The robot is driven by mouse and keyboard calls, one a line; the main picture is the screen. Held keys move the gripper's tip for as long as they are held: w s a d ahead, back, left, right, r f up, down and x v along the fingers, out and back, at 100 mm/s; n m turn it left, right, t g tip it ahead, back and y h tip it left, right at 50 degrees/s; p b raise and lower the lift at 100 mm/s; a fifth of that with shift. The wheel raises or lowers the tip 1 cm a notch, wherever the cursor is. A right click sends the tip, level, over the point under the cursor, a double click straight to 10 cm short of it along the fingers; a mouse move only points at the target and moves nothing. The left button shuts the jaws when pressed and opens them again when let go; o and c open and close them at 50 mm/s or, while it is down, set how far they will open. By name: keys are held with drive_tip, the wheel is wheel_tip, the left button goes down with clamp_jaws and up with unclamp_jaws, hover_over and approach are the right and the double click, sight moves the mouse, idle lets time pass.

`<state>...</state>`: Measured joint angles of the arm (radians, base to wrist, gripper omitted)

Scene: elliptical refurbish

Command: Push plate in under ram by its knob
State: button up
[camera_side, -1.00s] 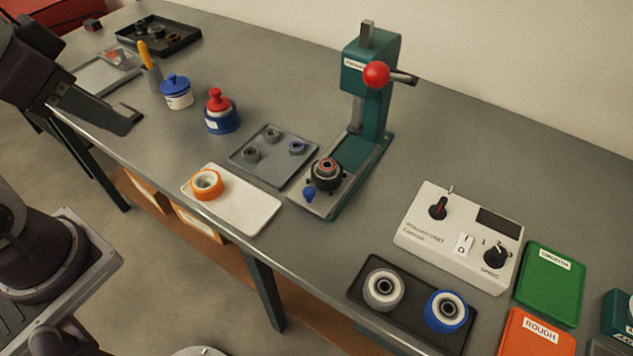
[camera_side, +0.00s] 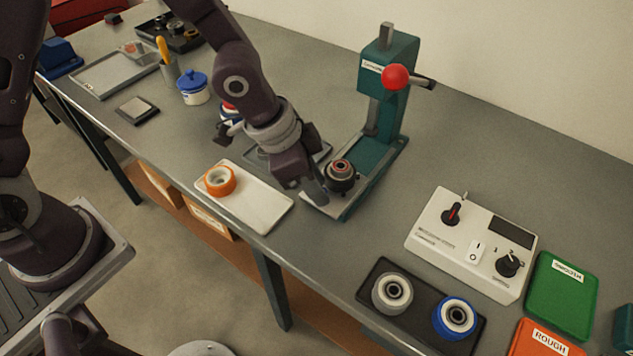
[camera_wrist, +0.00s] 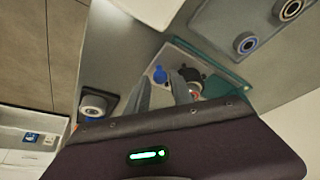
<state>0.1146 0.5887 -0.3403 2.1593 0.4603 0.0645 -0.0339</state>
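The green press (camera_side: 385,95) stands on the bench with its red-ended lever. On its base sits the dark round plate (camera_side: 341,178), carrying a ring with a reddish edge, in front of the column. My gripper (camera_side: 318,194) points down at the front end of the press base and hides the plate's blue knob in the side view. In the wrist view the knob (camera_wrist: 160,75) shows just beyond and between the tips of my gripper (camera_wrist: 162,92). The fingers look apart, with grey base visible between them. Whether they touch the knob I cannot tell.
A white tray (camera_side: 262,207) with an orange ring (camera_side: 219,180) lies left of the gripper. A grey parts tray (camera_side: 262,158) is partly behind my arm. The control box (camera_side: 470,245) and a dark tray with two wheels (camera_side: 385,318) stand to the right.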

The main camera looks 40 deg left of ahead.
drive_tip(key=shift+f, duration=0.2)
clamp_jaws()
idle(1.3)
